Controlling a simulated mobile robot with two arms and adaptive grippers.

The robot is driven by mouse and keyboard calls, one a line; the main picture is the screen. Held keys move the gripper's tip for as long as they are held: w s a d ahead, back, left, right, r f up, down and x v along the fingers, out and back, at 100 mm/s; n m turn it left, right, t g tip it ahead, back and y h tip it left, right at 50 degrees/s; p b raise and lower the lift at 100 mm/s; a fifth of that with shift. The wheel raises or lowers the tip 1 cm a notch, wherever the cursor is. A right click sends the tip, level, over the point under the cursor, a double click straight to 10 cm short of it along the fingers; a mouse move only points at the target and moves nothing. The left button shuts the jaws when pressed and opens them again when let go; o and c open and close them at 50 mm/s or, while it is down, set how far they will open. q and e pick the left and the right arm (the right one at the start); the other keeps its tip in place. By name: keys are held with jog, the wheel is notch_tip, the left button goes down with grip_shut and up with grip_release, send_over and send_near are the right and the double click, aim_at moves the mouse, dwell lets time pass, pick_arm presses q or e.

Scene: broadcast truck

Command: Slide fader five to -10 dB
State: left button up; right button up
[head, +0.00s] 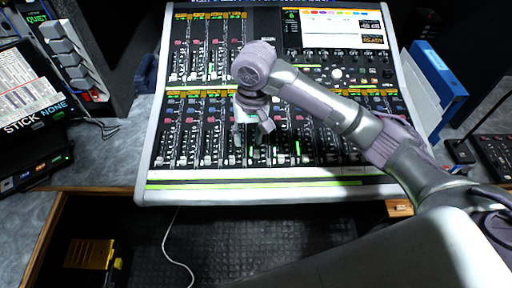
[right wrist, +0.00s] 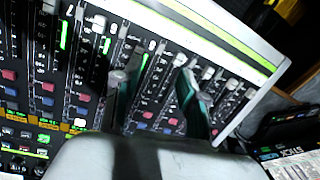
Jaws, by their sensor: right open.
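The mixing console (head: 250,184) fills the middle of the head view, with a lower row of vertical faders near its front edge. My right gripper (head: 252,133) is over the left-middle part of that row, fingers pointing down, open. In the right wrist view its two fingers (right wrist: 151,74) are spread over the fader strips, with nothing held between them. Several pale fader caps show there, including one (right wrist: 180,60) by the right-hand finger. I cannot read the fader numbers, so I cannot tell which is five. Contact between fingertips and console is unclear. My left gripper is not in view.
A second fader bank (head: 210,48) and a lit screen (head: 343,28) are at the console's back. A blue binder (head: 437,75) stands at the right. A panel with large grey switches (head: 68,50) is at the left. A yellow case (head: 90,254) is below the desk.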

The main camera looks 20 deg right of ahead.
notch_tip(320, 180, up, 4)
jog(key=m, duration=0.2)
send_over(256, 151)
jog(key=shift+h, duration=0.4)
notch_tip(256, 151, down, 14)
jog(key=shift+r+p, duration=0.25)
jog(key=shift+p, duration=0.1)
grip_shut()
